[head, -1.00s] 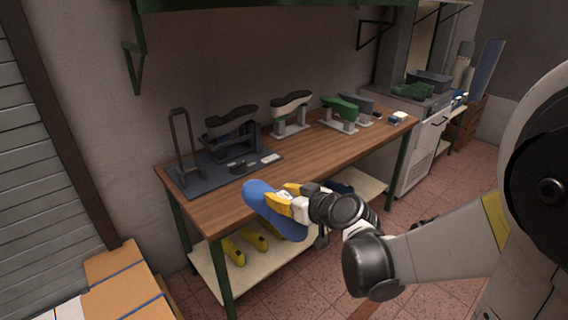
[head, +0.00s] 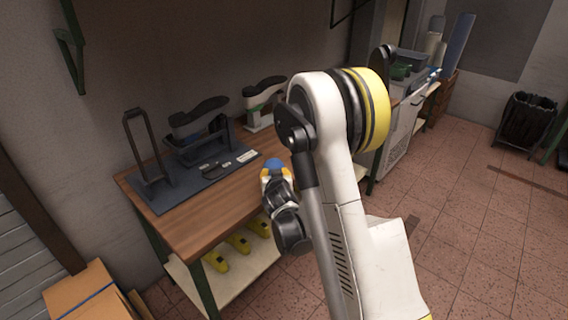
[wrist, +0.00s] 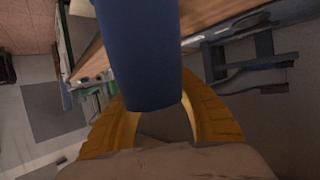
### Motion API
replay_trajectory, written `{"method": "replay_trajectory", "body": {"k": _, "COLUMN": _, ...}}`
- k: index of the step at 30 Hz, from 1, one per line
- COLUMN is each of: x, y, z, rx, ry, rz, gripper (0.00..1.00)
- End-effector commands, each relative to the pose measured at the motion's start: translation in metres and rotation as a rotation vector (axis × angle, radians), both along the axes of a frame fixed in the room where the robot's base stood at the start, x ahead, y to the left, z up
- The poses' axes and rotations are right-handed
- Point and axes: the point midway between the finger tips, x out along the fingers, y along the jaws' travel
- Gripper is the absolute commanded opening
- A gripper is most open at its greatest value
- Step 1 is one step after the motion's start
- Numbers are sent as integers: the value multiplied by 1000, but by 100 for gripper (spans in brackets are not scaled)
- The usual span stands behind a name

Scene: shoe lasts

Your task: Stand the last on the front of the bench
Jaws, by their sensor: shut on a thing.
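The blue last (wrist: 142,55) is held in my gripper (wrist: 160,115); it fills the upper middle of the wrist view between the yellow fingers. In the head view only a small blue part of the last (head: 274,164) shows beyond my gripper (head: 275,174). The gripper is at the front side of the wooden bench (head: 205,222). The head view does not show clearly whether the last touches the bench top. My arm hides the right part of the bench.
A dark mat (head: 163,203) at the back left bears a black frame (head: 147,150) and a stand with a dark last (head: 200,113). Another last on a stand (head: 262,97) is behind. Yellow lasts (head: 238,242) lie on the lower shelf. The bench's front left is clear.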

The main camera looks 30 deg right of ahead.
Motion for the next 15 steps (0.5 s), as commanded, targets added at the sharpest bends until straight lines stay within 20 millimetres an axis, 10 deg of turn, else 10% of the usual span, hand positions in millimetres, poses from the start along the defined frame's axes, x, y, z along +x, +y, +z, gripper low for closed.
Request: {"method": "replay_trajectory", "body": {"k": 15, "x": 68, "y": -136, "z": 54, "rx": -1, "ry": -2, "rz": -730, "gripper": 0}}
